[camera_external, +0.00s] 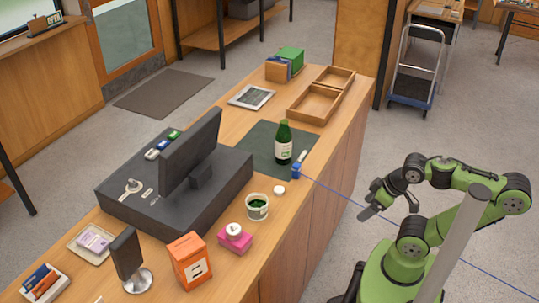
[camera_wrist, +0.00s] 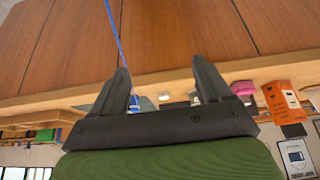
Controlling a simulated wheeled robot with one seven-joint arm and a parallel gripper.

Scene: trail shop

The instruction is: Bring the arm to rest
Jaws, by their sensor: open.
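My gripper (camera_external: 388,203) hangs in the air off the right side of the counter (camera_external: 335,115), apart from it. My arm is bent, with its elbow out to the right. In the wrist view my gripper (camera_wrist: 160,68) has its two dark fingers spread, with nothing held between them. Beyond them are the counter's brown front panels (camera_wrist: 180,35).
On the counter stand a green bottle (camera_external: 283,142), a small blue item (camera_external: 296,171), a green-and-white cup (camera_external: 257,206), a pink box (camera_external: 235,239) and an orange box (camera_external: 189,260). A thin blue line (camera_external: 340,193) runs from the blue item past my gripper. A cart (camera_external: 411,88) stands behind.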

